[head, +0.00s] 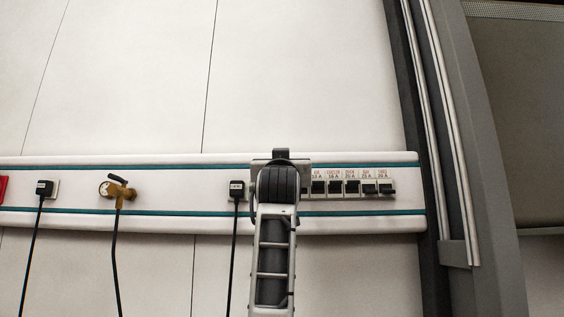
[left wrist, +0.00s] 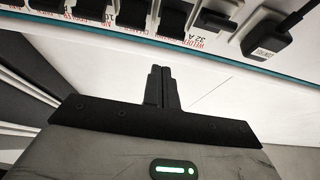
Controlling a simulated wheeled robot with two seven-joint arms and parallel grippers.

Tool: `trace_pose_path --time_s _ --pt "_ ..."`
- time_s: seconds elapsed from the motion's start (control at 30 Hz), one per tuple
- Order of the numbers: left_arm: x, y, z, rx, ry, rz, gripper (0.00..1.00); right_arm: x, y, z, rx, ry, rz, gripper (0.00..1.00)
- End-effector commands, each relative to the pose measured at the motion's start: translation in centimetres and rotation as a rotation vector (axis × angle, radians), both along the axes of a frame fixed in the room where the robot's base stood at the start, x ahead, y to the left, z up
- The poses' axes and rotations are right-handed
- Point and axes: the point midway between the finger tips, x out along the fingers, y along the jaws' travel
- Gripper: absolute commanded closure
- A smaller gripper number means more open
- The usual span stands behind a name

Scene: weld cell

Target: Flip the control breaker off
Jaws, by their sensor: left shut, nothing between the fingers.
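A row of breakers (head: 352,187) with black toggles and small red and black labels sits on the white wall rail in the head view. The nearest black toggle (left wrist: 173,18) is just beyond the tips. Beside it is the breaker labelled WELDER 32 A (left wrist: 215,18). My right gripper is not in view.
A black plug (head: 237,188) with a hanging cable is just left of my arm, and it shows in the left wrist view (left wrist: 268,40). A brass valve (head: 118,190) with a hose and another plug (head: 44,188) are farther left. A dark frame post (head: 425,130) stands right.

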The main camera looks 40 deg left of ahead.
Motion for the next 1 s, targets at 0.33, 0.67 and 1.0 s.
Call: trace_pose_path --time_s 0.33,0.67,1.0 --pt "2.2 1.8 -0.4 0.001 0.0 0.0 1.0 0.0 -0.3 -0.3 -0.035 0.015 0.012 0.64" --pt "1.7 1.5 -2.4 -0.001 -0.001 -0.001 1.0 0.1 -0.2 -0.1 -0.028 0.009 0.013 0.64" --pt "1.7 1.5 -2.4 0.001 -0.002 0.0 1.0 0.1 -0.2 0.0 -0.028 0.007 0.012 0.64"
